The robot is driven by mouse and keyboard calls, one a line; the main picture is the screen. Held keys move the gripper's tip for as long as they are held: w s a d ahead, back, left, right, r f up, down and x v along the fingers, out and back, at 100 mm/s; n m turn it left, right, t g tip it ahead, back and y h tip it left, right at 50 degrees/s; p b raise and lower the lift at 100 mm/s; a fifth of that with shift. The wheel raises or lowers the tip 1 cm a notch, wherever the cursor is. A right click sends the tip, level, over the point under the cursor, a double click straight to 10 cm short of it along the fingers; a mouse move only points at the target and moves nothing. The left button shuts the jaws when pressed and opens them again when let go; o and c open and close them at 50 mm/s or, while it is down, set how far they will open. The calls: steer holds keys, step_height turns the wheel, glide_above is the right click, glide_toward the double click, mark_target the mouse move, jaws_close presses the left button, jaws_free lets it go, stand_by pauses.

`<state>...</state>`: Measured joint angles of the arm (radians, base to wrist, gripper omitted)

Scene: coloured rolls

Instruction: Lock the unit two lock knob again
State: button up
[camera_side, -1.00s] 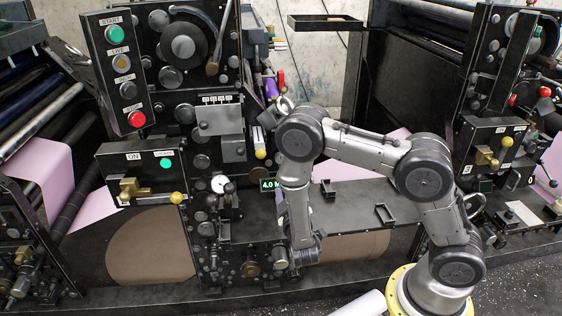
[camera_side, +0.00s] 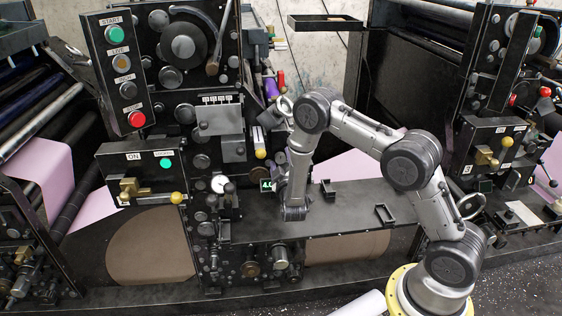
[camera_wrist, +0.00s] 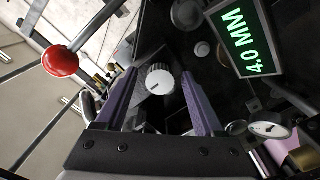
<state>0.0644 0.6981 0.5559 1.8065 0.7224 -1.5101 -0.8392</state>
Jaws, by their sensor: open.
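A round knob (camera_wrist: 159,78) with a white face, a short dark mark and a ribbed grey rim shows in the wrist view. It may be the unit two lock knob, but I can read no label on it. My gripper (camera_wrist: 158,90) is open, with its two purple-grey fingers on either side of the knob in the picture. I cannot tell how far the fingertips are from it, and I see no contact. In the side view my wrist (camera_side: 294,212) is by the middle panel, and it and the arm hide the fingers and this knob.
A lit green display (camera_wrist: 241,38) reads 4.0 MM, right of the fingers. A red ball handle (camera_wrist: 61,61) is at left, and a white gauge (camera_wrist: 268,129) at lower right. In the side view a dark shelf (camera_side: 345,205) has small black brackets on it.

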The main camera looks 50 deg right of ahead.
jaws_close()
stand_by(0.3)
steer(key=shift+m, duration=0.4)
steer(key=m, duration=0.3)
steer(key=shift+m, duration=0.3)
steer(key=m, duration=0.4)
steer(key=shift+m, duration=0.3)
steer(key=m, duration=0.4)
steer(key=shift+m, duration=2.5)
